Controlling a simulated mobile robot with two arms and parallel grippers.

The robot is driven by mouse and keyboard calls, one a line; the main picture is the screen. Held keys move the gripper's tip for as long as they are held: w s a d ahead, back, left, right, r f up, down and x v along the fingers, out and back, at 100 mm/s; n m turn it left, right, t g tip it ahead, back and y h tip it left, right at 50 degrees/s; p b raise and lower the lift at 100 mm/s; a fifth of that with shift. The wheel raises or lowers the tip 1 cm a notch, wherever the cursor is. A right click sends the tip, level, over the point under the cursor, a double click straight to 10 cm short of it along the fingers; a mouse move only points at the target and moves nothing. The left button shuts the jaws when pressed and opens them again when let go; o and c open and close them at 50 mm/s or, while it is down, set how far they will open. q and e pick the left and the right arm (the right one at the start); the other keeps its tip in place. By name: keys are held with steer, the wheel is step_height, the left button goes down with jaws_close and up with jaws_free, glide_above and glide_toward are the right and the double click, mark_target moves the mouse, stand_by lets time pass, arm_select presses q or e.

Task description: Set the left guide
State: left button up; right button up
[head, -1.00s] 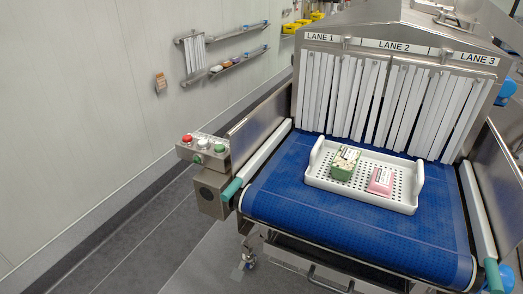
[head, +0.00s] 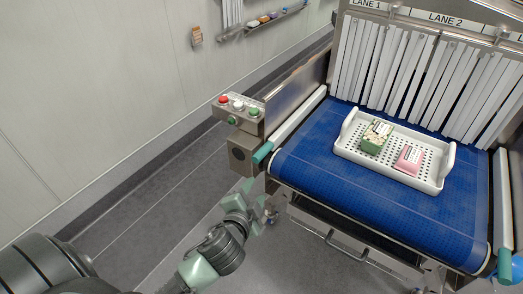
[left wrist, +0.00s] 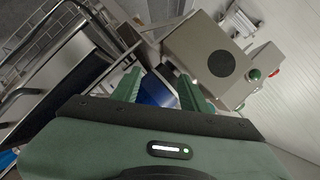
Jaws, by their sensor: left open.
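The left guide (head: 297,122) is a pale rail along the left edge of the blue belt, with a teal handle end (head: 262,153) at its front. My left gripper (head: 248,187) is below and just in front of that handle end, apart from it in the head view. In the left wrist view its two green fingers (left wrist: 159,80) are spread open, with a patch of blue belt (left wrist: 157,92) showing between them. Nothing is held. My right gripper is not in view.
A grey control box (head: 238,108) with red, white and green buttons sits left of the guide, close to my gripper. A white tray (head: 345,150) with a green box (head: 376,137) and a pink box (head: 409,158) stands on the belt (head: 330,185). Strip curtains (head: 400,70) hang behind.

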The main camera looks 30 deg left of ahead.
arm_select(q)
steer(key=t, duration=0.2)
glide_toward(261, 159)
steer(key=x, duration=0.3)
steer(key=shift+w+a+r, duration=0.1)
steer(key=shift+w+a, duration=0.05)
steer(key=shift+w, duration=0.15)
steer(key=shift+w+r+m, duration=0.1)
steer(key=shift+w+m, duration=0.2)
steer(key=p+x, duration=0.2)
steer(key=x, duration=0.5)
steer(key=shift+w+a+f, duration=0.1)
steer(key=shift+a+f, duration=0.05)
steer(key=shift+f, duration=0.05)
jaws_close()
